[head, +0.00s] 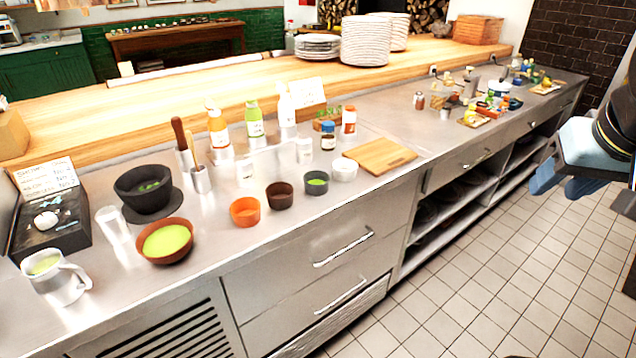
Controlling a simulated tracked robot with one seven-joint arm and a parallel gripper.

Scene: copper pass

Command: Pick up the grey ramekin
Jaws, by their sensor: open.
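The grey ramekin (316,187) is a small dark grey cup with something green inside. It stands upright on the steel counter (215,237), near its front edge. A dark brown ramekin (279,199) is to its left and a white ramekin (344,171) is close to its right and a little behind. My gripper (556,188) is at the right edge of the head view, over the tiled floor, well away from the ramekin. Its pale blue fingers are apart with nothing seen between them.
An orange ramekin (244,212) and a brown bowl (167,242) stand further left. A wooden board (380,156) lies right of the white ramekin. Bottles, including a green one (254,120), and clear containers stand behind. The floor (480,270) before the counter is clear.

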